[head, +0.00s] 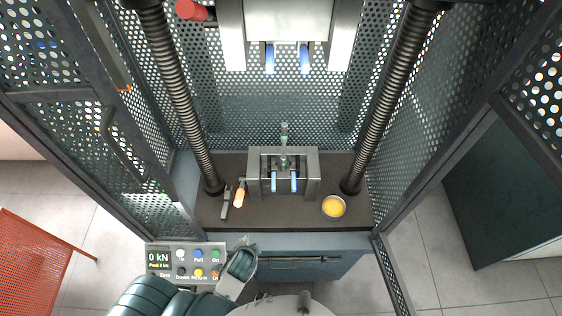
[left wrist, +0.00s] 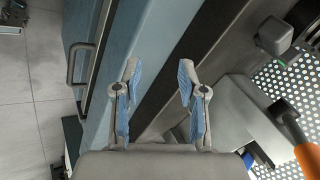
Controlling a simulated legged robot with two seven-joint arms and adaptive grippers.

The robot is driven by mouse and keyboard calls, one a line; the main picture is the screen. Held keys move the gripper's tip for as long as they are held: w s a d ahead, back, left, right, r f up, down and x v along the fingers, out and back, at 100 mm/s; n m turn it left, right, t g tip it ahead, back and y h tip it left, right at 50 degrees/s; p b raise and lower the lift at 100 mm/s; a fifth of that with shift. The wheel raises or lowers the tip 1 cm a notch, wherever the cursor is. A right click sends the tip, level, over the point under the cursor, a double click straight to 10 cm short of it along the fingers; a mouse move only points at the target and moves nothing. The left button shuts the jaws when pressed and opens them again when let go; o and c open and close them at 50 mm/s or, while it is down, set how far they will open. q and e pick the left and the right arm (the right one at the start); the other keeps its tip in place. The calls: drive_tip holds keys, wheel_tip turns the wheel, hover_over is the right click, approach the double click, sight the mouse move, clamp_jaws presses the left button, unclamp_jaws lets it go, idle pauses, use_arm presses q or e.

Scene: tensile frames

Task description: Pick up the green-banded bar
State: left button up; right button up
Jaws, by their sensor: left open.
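The green-banded bar (head: 284,132) shows in the head view. It is a slim grey bar with a green band, upright at the lower grip block (head: 311,172) in the middle of the machine bed. Whether the block holds it or it stands behind is hard to tell. My left gripper (left wrist: 158,72) is open and empty in the left wrist view, its blue-padded fingers apart over the front edge of the bed. In the head view my left arm is at the bottom, well in front of the bar. My right gripper is not in view.
A yellow-filled dish (head: 333,206) lies right of the block. An orange-handled tool (head: 239,197) and a grey tool (head: 226,201) lie left. Ribbed columns (head: 177,90) and perforated guards (head: 420,130) flank the bed. The upper grip (head: 288,20) hangs above. A control panel (head: 185,262) stands front left.

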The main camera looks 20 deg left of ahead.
use_arm(q)
drive_tip(key=w+d+r+m+t+y, duration=0.2)
drive_tip(key=w+d+r+m+t, duration=0.25)
drive_tip(key=w+r+m, duration=0.4)
drive_tip(key=m+t, duration=0.7)
drive_tip(key=m, duration=0.8)
approach(284, 155)
drive_tip(key=v, duration=0.7)
drive_tip(key=shift+y, duration=0.4)
drive_tip(key=p+x, duration=0.1)
drive_tip(key=x, duration=0.4)
drive_tip(key=p+x, duration=0.1)
drive_tip(key=x, duration=1.1)
drive_tip(key=shift+w+d+f+p, duration=0.1)
drive_tip(key=shift+w+d+p, duration=0.2)
drive_tip(key=shift+p, duration=0.1)
drive_tip(key=shift+w+a, duration=0.15)
clamp_jaws()
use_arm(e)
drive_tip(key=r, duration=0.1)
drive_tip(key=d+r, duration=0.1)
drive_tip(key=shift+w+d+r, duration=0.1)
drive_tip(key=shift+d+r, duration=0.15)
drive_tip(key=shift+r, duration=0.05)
